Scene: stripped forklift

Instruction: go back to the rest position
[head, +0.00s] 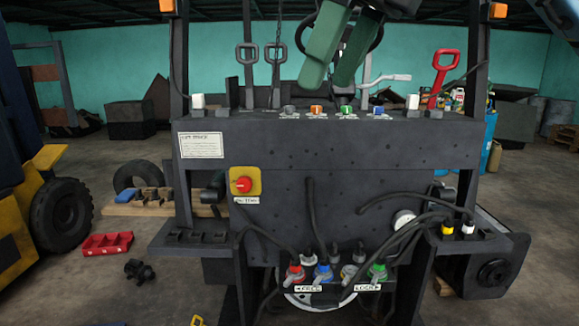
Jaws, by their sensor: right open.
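My right gripper (328,80) is at the top centre of the head view, with its two green fingers pointing down and apart. It is open, and no object shows between the fingers. It is in front of the dark steering wheel (377,38) and above the top ledge of the forklift's dark panel (330,150). The fingers hide part of the wheel and the space behind it. My left gripper is not in view.
Grey-handled levers (247,54) and a red-handled lever (443,70) rise beside the gripper. A red stop button (243,185) and loose cables (312,215) are on the panel front. A red tray (107,244) lies on the floor.

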